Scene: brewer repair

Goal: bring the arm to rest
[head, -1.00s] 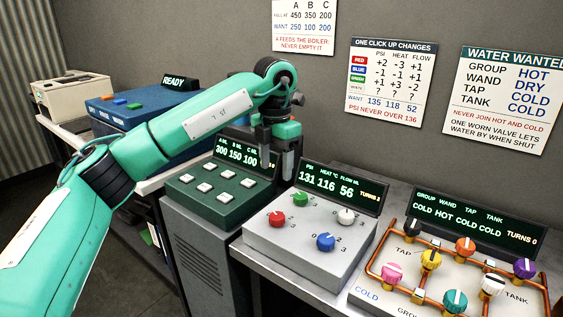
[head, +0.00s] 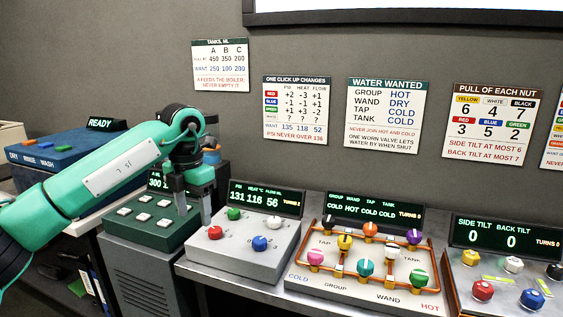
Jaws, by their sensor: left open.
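My left arm reaches in from the left in the head view. My left gripper (head: 193,208) is open and empty, with its fingers pointing down. In the picture its fingertips lie between the green button box (head: 150,232) and the grey dial box (head: 245,262); I cannot tell whether they touch anything. The gripper and wrist partly cover the green box and its display, of which only "300" and a little more can be read. My right gripper does not show.
A dial-box display (head: 265,198) reads 131 116 56. The pipe-and-valve panel (head: 350,293) and the nut panel (head: 512,290) stand to the right. A blue box (head: 62,150) with a READY sign stands at the left. Posters hang on the wall.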

